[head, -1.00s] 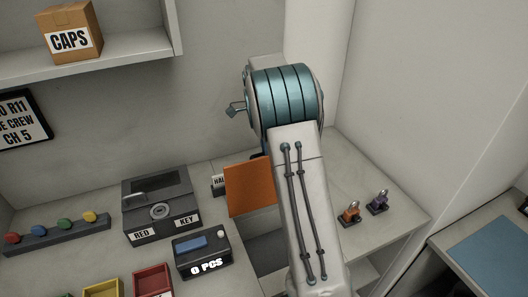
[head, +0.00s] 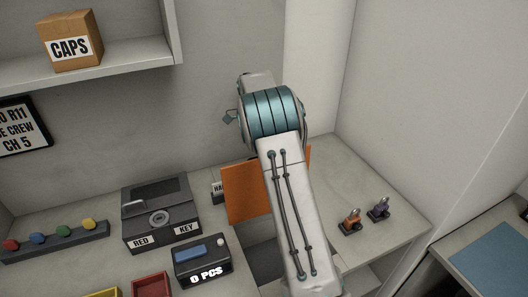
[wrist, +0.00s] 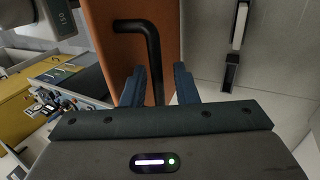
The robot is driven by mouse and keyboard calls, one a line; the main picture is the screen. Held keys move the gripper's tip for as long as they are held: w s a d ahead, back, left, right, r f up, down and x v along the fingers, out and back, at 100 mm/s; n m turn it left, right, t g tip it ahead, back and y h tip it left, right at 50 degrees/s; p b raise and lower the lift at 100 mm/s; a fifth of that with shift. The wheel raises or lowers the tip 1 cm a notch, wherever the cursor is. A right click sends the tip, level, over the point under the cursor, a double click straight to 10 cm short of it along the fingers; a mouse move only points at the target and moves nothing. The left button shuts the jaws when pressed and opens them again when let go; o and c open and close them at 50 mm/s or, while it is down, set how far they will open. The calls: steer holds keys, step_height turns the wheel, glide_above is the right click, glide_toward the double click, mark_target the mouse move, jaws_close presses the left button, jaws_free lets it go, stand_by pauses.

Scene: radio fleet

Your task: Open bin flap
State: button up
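The bin flap is an orange panel (head: 244,192), standing upright beside an opening in the counter in the head view. My arm covers part of it. In the wrist view the orange flap (wrist: 110,60) fills the upper middle, and its bent black handle (wrist: 152,50) runs down between my fingers. My gripper (wrist: 160,80) has two blue fingers, one on each side of the handle's lower part, with a gap visible between them. They do not look closed on the handle. In the head view my gripper is hidden behind my arm.
A dark grey box labelled RED and KEY (head: 160,213) and a counter box reading 0 PCS (head: 203,262) stand left of the flap. A wall rises behind.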

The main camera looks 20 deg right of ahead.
steer(key=v, duration=0.7)
steer(key=shift+w+r+b, duration=0.2)
steer(key=shift+r+b, duration=0.15)
stand_by(0.6)
steer(key=s+r+n+t, duration=0.1)
steer(key=s, duration=0.1)
steer(key=s+r+n+b, duration=0.1)
steer(key=s+r+n, duration=0.1)
steer(key=s, duration=0.1)
steer(key=s+a+r+n+t+b, duration=0.1)
steer(key=s, duration=0.1)
steer(key=shift+s+a+r+n+t, duration=0.1)
steer(key=shift+s+r+n+t, duration=0.1)
steer(key=shift+n+t, duration=0.1)
steer(key=s+a+f+n+t+b, duration=0.1)
steer(key=s+a+f+n+t, duration=0.1)
steer(key=s, duration=0.6)
steer(key=s+a+f+n+t+b, duration=0.1)
steer(key=s+f+n, duration=0.3)
steer(key=s, duration=0.5)
steer(key=s+a+f+n+t+b, duration=0.1)
steer(key=s+a+f+n+t, duration=0.1)
steer(key=s+n, duration=0.4)
steer(key=s+f+t, duration=0.1)
steer(key=s, duration=0.2)
steer(key=shift+a+n+b, duration=0.35)
steer(key=shift+n, duration=0.05)
